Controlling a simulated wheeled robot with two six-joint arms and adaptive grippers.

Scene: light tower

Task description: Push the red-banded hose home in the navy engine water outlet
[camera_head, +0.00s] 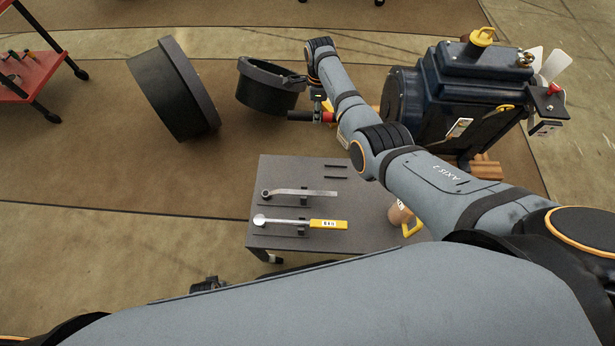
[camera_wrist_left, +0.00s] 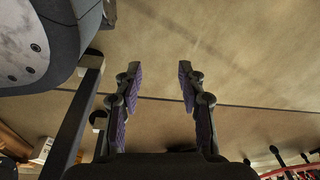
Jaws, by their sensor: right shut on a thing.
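The navy engine (camera_head: 465,95) stands at the upper right in the head view. The black hose (camera_head: 300,116) lies level left of the engine, with its red band (camera_head: 327,117) near its right end. My right gripper (camera_head: 322,104) reaches down and is shut on the hose near the band. My right forearm covers the space between hose and engine, so the water outlet and any contact with it are hidden. My left gripper (camera_wrist_left: 158,70) is open and empty over bare floor in the left wrist view.
A dark grey table (camera_head: 290,172) holds a wrench (camera_head: 305,192) and a yellow-handled tool (camera_head: 328,224). A red stand (camera_head: 30,75) is at far left.

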